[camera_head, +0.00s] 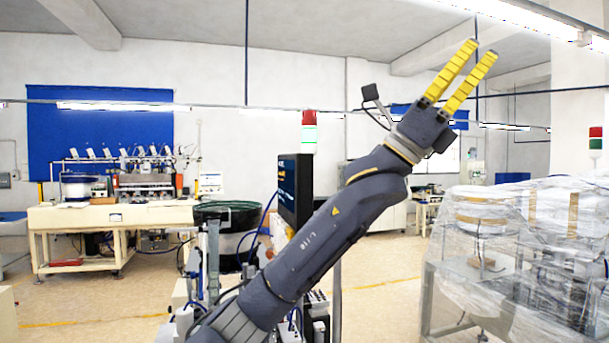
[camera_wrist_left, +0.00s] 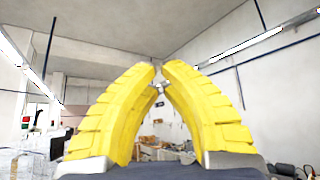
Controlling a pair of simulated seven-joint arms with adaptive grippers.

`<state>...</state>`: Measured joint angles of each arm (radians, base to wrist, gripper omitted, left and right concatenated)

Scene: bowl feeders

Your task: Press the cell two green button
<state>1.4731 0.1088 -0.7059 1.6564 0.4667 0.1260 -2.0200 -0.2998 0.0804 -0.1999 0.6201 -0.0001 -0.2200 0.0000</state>
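My left gripper (camera_head: 483,50) is raised high at the upper right of the head view, its two yellow fingers pointing up and right. A clear gap shows between the fingers, and nothing is between them. In the left wrist view the gripper (camera_wrist_left: 160,76) shows both fingers curving toward each other with a small gap at the tips. A machine with a dark monitor (camera_head: 295,190) stands behind my left arm, largely hidden by it. I cannot make out a green button or any cell label. My right gripper is not in view.
A red and green signal light (camera_head: 309,132) stands above the monitor. A dark green bowl feeder (camera_head: 230,214) is left of it. A cream workbench (camera_head: 110,215) stands at the far left. Plastic-wrapped equipment (camera_head: 520,255) fills the right. Open floor lies between.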

